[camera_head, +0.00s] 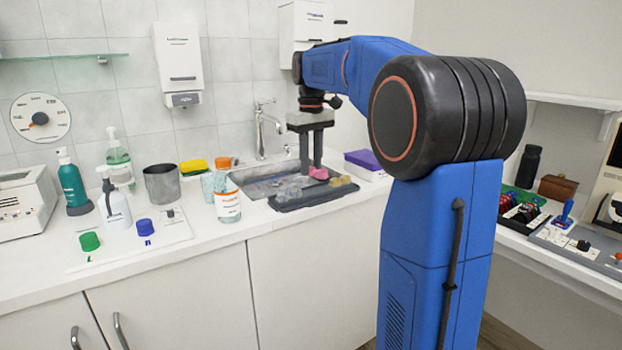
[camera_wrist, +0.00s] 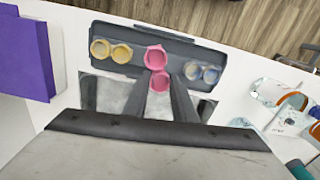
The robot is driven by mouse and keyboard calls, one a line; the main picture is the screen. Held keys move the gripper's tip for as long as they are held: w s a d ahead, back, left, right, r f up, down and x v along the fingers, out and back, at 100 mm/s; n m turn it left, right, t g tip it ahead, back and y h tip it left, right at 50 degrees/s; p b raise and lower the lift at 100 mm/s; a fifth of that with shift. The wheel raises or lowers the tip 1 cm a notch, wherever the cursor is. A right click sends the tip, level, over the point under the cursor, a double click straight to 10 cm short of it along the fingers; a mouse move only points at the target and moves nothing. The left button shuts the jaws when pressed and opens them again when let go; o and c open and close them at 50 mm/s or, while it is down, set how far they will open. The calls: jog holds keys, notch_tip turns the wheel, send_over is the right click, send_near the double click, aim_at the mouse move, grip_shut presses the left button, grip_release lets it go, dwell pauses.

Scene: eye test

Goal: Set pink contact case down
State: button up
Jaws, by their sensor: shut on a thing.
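The pink contact case (camera_head: 319,173) is between the fingertips of my gripper (camera_head: 312,170), which is shut on it and points down over the dark tray (camera_head: 300,202) at the front of the sink. In the wrist view the pink case (camera_wrist: 154,55) has two round lids, one beyond the other, with the nearer one between the fingers (camera_wrist: 160,80). A yellow case (camera_wrist: 110,50) lies to its left on the tray (camera_wrist: 125,34), and a pale grey-blue case (camera_wrist: 203,73) lies to its right. I cannot tell whether the pink case touches the tray.
The metal sink (camera_head: 262,182) and tap (camera_head: 260,130) are behind the tray. An orange-capped bottle (camera_head: 228,206) stands close left of the tray. A purple-topped box (camera_head: 365,162) is at the right. Pump bottles and a grey cup (camera_head: 162,184) stand further left.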

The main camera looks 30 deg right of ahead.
aim_at(312, 173)
jog(key=shift+f, duration=2.15)
jog(key=shift+f, duration=0.1)
jog(key=o, duration=1)
notch_tip(312, 173, up, 12)
jog(key=s+a+f+t, duration=0.1)
jog(key=s+a+f, duration=0.4)
jog(key=s+f, duration=0.4)
jog(key=s+a+f+m+t, duration=0.1)
jog(key=s+a+f+t, duration=0.1)
jog(key=s+a+f, duration=0.3)
jog(key=s+a+f+t, duration=0.1)
jog(key=s+a+f, duration=0.4)
jog(key=s+f, duration=0.8)
jog(key=s, duration=0.4)
jog(key=shift+s+t, duration=0.4)
